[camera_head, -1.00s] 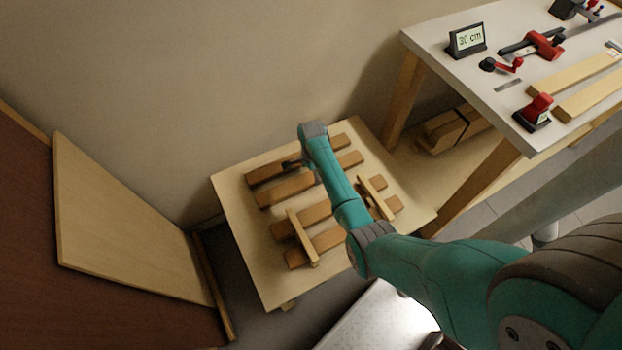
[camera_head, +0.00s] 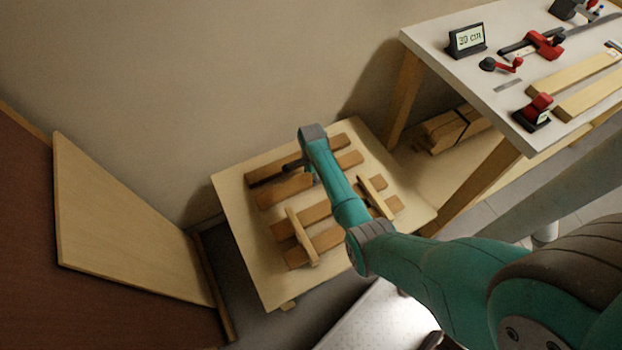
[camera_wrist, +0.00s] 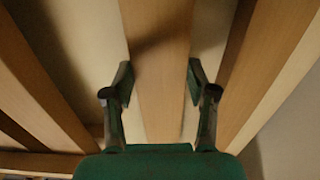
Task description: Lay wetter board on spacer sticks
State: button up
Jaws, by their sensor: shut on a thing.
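Several brown boards lie on a pale plywood sheet (camera_head: 247,230) in the head view. My gripper (camera_wrist: 160,85) is shut on one board (camera_wrist: 160,40), with one finger on each side of it. This seems to be the second board from the back (camera_head: 280,191); my wrist hides its middle. The backmost board (camera_head: 264,172) lies beside it. Two pale spacer sticks, a left one (camera_head: 302,236) and a right one (camera_head: 373,196), lie across the two front boards (camera_head: 297,221). Whether the held board touches the sheet cannot be told.
A white bench (camera_head: 470,75) at right carries a small display (camera_head: 467,40), red clamps (camera_head: 540,45) and pale strips (camera_head: 575,72). More timber (camera_head: 452,128) lies beneath it. A pale panel (camera_head: 125,220) leans at left. The wall is close behind the boards.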

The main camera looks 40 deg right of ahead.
aim_at(311, 177)
notch_tip(311, 177, up, 10)
dwell(1.0)
